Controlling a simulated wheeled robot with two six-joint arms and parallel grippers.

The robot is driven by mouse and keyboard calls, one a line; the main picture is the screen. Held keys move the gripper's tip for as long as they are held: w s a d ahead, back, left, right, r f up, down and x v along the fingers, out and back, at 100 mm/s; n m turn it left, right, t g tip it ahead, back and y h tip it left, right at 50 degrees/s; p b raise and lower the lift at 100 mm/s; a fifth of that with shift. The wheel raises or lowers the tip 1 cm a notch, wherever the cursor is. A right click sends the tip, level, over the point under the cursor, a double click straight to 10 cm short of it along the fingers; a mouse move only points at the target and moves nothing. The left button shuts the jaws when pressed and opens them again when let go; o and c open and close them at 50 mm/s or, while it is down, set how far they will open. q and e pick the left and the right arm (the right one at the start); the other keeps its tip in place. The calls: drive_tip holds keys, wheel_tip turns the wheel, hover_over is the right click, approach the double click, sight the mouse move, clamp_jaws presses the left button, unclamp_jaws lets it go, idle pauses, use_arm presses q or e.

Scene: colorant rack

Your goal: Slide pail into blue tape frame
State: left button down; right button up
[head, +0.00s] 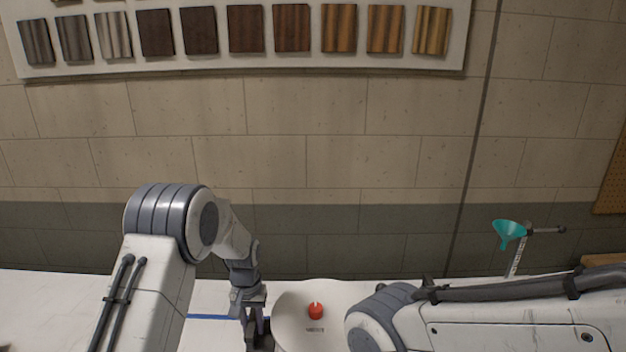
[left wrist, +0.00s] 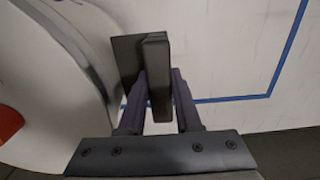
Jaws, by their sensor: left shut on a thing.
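The pail (head: 293,322) is white and round with a red cap on its lid, at the bottom middle of the head view. The left wrist view shows its curved side (left wrist: 45,65) at the left. My left gripper (head: 253,330) is low at the pail's left side. In the left wrist view my left gripper (left wrist: 150,85) is shut on a dark grey block beside the pail wall; whether the block is fixed to the pail is unclear. Blue tape (head: 207,317) shows left of the gripper; a tape corner (left wrist: 268,95) is in the wrist view. My right gripper is out of view.
The white tabletop (head: 25,300) runs along the bottom, with clear surface at the left. A teal funnel (head: 509,231) on a stand is at the right. A board of wood samples (head: 245,65) hangs on the wall. My right forearm covers the lower right.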

use_arm(q)
drive_tip(key=shift+w, duration=0.35)
drive_tip(key=c, duration=0.5)
unclamp_jaws()
drive_tip(key=shift+s+f, duration=0.1)
